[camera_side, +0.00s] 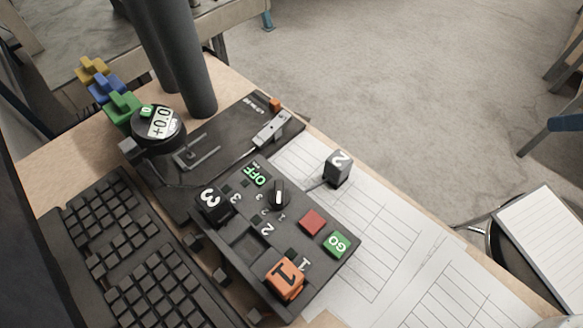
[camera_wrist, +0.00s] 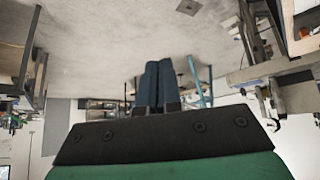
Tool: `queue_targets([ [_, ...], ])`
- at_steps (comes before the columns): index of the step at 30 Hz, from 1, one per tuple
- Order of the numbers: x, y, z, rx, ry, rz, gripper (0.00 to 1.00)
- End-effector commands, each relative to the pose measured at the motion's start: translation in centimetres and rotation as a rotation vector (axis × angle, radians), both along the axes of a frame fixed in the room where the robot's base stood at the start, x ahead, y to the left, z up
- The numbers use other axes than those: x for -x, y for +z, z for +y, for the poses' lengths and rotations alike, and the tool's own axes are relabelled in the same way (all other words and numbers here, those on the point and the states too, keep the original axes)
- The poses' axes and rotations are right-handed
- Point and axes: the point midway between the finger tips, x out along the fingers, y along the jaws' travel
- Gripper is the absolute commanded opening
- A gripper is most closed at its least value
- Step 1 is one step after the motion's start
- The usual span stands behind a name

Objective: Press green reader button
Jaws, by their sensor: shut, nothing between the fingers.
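A round black reader (camera_side: 158,130) shows +0.0 on a white display, in the left half of the side view. A small green button (camera_side: 147,111) marked with a 0 sits at its upper left. A separate green GO button (camera_side: 337,243) sits on the black panel (camera_side: 262,236), beside a red square button (camera_side: 312,222). My gripper (camera_wrist: 156,66) shows in the wrist view with its two dark fingers together and nothing between them. The wrist view shows no reader or button, only floor and room. I cannot make out my fingertips in the side view.
Orange block 1 (camera_side: 285,279) and black block 3 (camera_side: 212,204) sit on the panel. Black block 2 (camera_side: 338,168) stands on paper sheets (camera_side: 378,235). Green (camera_side: 122,107), blue (camera_side: 107,88) and yellow (camera_side: 92,71) pieces line up near the reader. A keyboard (camera_side: 125,250) lies at left.

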Motion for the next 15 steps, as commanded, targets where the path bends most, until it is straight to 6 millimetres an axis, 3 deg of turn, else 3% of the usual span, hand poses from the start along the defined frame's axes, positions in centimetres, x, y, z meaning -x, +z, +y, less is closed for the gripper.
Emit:
queue_targets([
  [5, 0.42, 0.1, -1.62, -0.029, -0.099, 0.012, 0.0],
  [15, 0.23, 0.35, -0.82, -0.052, -0.102, 0.027, 0.0],
])
